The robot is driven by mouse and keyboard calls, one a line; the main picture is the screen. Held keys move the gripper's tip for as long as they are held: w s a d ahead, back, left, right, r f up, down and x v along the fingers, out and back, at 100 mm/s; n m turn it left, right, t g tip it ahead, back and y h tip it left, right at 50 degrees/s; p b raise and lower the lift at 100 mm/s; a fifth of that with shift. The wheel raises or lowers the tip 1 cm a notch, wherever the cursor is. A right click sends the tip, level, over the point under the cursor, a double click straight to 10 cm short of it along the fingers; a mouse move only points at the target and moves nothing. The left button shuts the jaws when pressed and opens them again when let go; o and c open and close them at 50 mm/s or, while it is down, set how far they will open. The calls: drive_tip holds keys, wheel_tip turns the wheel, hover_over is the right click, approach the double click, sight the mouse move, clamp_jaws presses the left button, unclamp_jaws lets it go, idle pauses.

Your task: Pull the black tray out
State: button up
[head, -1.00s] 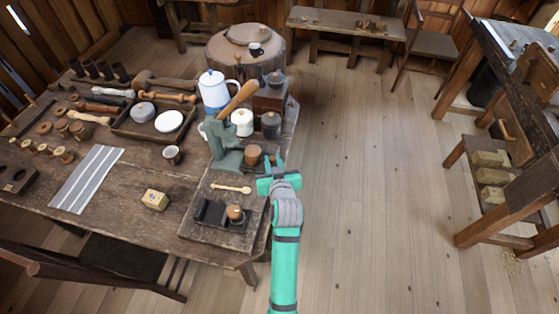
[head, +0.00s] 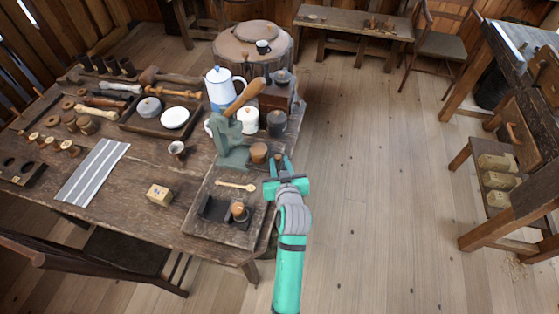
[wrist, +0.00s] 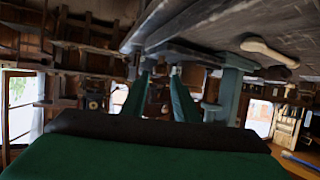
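A small black, tray-like piece (head: 214,209) sits on the dark board (head: 228,229) at the table's near right corner. A copper-brown knob or cup (head: 239,209) is at its right end. I take this for the black tray; its inside is too small to make out. My gripper (head: 281,163) is beyond the table's right edge, up and right of the black piece and apart from it. In the wrist view its two green fingers (wrist: 160,92) are spread with nothing held between them. The black tray cannot be made out in the wrist view.
A green lever press (head: 231,150) with a wooden handle stands on the board, with a brown cup (head: 258,152) close to my gripper. The floor right of the table is clear.

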drive_tip(key=v, duration=0.7)
drive_tip(key=shift+s+r, duration=0.2)
drive_tip(key=shift+s, duration=0.15)
drive_tip(key=shift+d, duration=0.15)
drive_tip(key=s+d+f+m+t+h, duration=0.1)
drive_tip(key=s+f, duration=0.3)
drive_tip(key=s, duration=0.5)
drive_tip(key=s+d+f+m+h, duration=0.2)
drive_tip(key=s+f, duration=0.1)
drive_tip(key=s, duration=0.6)
drive_tip(key=s+r, duration=0.2)
drive_tip(key=s, duration=0.6)
drive_tip(key=s+r+t, duration=0.1)
drive_tip(key=s+r, duration=0.1)
drive_tip(key=s, duration=0.6)
drive_tip(key=shift+s+r, duration=0.35)
drive_tip(key=shift+d, duration=0.1)
